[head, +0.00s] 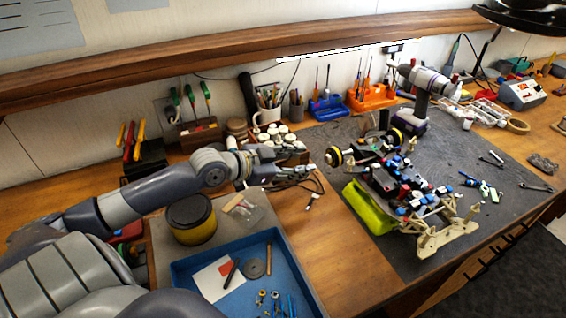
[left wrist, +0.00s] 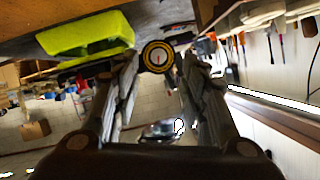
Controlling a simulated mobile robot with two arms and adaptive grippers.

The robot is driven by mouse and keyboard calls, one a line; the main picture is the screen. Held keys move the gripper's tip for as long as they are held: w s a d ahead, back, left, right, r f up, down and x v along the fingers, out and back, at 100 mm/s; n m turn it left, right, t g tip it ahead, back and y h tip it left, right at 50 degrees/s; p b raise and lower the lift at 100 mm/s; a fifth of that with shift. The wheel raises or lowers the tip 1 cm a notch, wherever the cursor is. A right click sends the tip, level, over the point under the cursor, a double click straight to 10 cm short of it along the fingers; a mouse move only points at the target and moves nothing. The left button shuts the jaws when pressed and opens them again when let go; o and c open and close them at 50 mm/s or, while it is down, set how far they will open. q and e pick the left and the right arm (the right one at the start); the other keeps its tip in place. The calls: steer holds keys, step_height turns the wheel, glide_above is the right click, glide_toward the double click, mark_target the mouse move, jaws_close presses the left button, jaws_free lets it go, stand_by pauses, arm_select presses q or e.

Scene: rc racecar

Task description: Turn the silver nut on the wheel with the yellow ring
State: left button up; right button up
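The car's near-left wheel (head: 333,157) has a yellow ring on a dark tyre. A second wheel with a yellow ring (head: 394,137) is at the car's other side. My left gripper (head: 300,166) is left of the near-left wheel, apart from it. In the left wrist view its two fingers are spread and empty, and a yellow-ringed wheel (left wrist: 158,57) shows face-on between and beyond the tips. Its hub looks pale with a red mark; I cannot make out the silver nut clearly. My right gripper is not in view.
The car chassis (head: 392,182) rests by a bright green-yellow block (head: 370,206) on a grey mat (head: 450,235). A blue tray (head: 190,272) and a black-and-yellow tin (head: 192,219) are at front left. A drill (head: 421,95) stands behind the car. Thin cables lie below my gripper.

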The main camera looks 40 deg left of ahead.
arm_select(q)
steer(key=shift+v, duration=2.3)
steer(key=shift+s+f, duration=0.1)
